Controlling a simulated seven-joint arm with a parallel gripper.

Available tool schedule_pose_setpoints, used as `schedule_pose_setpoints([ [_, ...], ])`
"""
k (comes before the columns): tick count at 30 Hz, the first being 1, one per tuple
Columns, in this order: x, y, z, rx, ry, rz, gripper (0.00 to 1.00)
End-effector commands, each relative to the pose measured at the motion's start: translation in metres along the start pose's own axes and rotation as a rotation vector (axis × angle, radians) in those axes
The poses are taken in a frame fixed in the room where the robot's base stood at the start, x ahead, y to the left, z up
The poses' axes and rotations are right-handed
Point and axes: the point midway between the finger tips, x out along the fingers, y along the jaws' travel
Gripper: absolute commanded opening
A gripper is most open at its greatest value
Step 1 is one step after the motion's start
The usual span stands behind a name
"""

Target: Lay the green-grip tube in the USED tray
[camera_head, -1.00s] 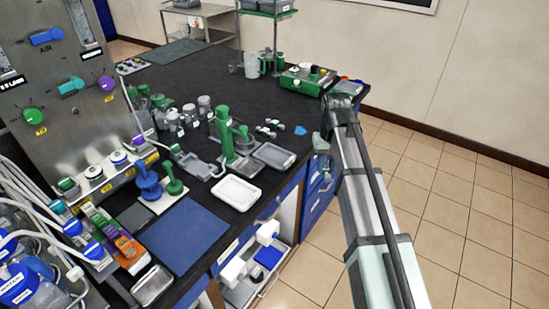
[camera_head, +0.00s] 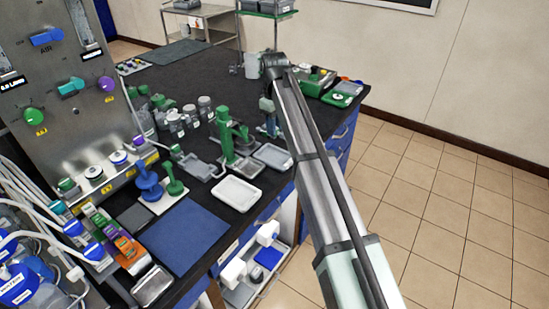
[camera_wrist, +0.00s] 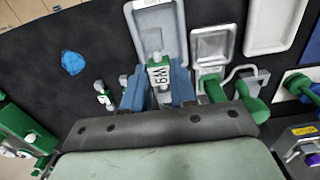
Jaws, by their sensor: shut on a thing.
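My gripper (camera_wrist: 157,88), with blue fingers, is shut on the green-grip tube (camera_wrist: 158,74). The tube shows a white label and green parts between the fingers. In the wrist view it lies in front of the near end of a grey tray (camera_wrist: 152,22); whether it touches the tray I cannot tell. In the head view my gripper (camera_head: 269,122) is over the bench, behind the grey tray (camera_head: 273,155); the tube cannot be made out there. I cannot read which tray is marked USED.
A white tray (camera_head: 237,193) lies nearer on the bench (camera_head: 190,77). A green stand (camera_head: 225,135) rises left of the grey tray. Several lidded bottles stand farther left. In the wrist view a blue lump (camera_wrist: 73,62) and small green-capped pieces (camera_wrist: 103,95) lie to the left.

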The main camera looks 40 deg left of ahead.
Motion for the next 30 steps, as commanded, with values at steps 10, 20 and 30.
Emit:
schedule_pose_setpoints([
  [10,0.037,-0.001,0.001,-0.024,-0.001,-0.001,0.00],
  [20,0.070,0.000,0.000,-0.022,0.000,0.000,0.00],
  [30,0.101,0.000,0.000,-0.022,0.001,0.001,0.00],
])
